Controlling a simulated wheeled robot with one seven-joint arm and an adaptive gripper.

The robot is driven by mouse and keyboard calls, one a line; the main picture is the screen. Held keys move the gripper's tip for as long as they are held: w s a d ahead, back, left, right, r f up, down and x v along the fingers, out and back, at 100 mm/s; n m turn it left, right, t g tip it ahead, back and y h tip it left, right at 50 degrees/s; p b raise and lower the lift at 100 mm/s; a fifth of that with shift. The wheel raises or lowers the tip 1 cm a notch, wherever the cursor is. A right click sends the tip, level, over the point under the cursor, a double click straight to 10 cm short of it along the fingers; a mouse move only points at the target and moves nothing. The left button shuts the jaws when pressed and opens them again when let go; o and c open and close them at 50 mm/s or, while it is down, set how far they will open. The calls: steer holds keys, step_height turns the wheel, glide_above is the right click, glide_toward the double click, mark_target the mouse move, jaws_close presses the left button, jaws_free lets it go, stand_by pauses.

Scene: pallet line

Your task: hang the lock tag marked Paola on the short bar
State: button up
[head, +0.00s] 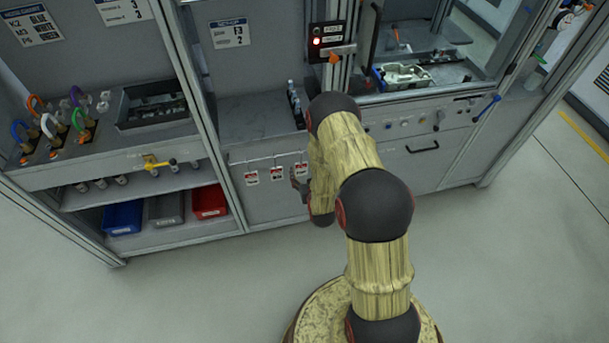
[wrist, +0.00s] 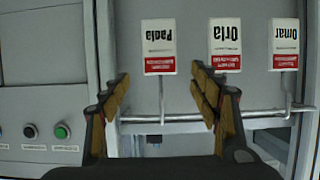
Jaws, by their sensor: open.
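The lock tag marked Paola (wrist: 159,47) is white with a red band and appears upside down in the wrist view. It hangs from a thin rail (wrist: 270,113), beside the tags marked Orla (wrist: 225,45) and Omar (wrist: 285,44). My gripper (wrist: 160,78) is open, its fingers to either side of the Paola tag's hanger and apart from it. In the head view my gripper (head: 301,183) is at the right end of the tag row, partly hidden by my arm. A short grey bar (head: 342,49) shows under a red-lit box (head: 327,35).
Coloured padlocks (head: 60,120) and a dark tray (head: 155,104) stand on the left bench. Blue (head: 122,217) and red (head: 209,201) bins sit on the lower shelf. A metal part (head: 403,75) lies on the right bench. The floor in front is clear.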

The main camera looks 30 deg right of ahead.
mark_target(301, 162)
steer(key=b+x, duration=0.1)
steer(key=x, duration=0.5)
steer(key=shift+w+f, duration=0.15)
steer(key=shift+w, duration=0.1)
steer(key=shift+c, duration=0.5)
steer(key=c, duration=1.2)
steer(key=shift+c, duration=0.5)
steer(key=shift+r, duration=1)
steer(key=shift+s, duration=0.1)
steer(key=s+a+p, duration=0.1)
steer(key=s+a, duration=0.2)
steer(key=s, duration=0.8)
steer(key=shift+s, duration=0.2)
stand_by(1.4)
steer(key=shift+a, duration=0.15)
